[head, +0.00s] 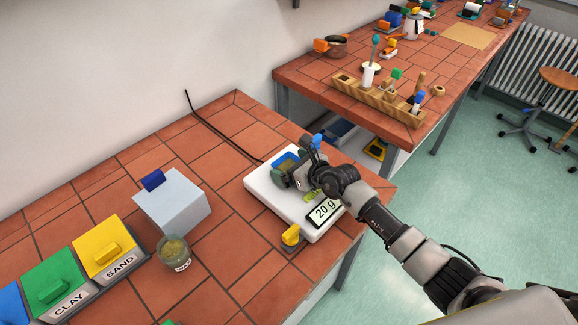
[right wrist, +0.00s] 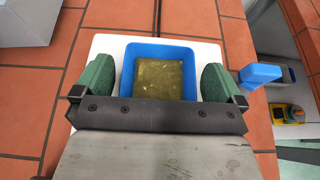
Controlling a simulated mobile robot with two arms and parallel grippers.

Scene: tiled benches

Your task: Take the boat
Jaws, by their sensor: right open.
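The boat is a blue square tray (right wrist: 160,48) with yellowish-brown material in it. It sits on the white scale (head: 262,192), whose display (head: 323,211) reads 20 g. In the head view the boat (head: 285,160) is partly hidden by my right gripper (head: 298,173). In the right wrist view the right gripper (right wrist: 156,84) is open, with one green-padded finger on each side of the boat. My left gripper is not in view.
A jar (head: 175,256) and a pale box with a blue handle (head: 172,203) stand left of the scale, near the CLAY and SAND bins (head: 103,248). A yellow-handled piece (head: 291,236) is at the scale's front. A blue piece (right wrist: 260,75) shows beyond the right finger.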

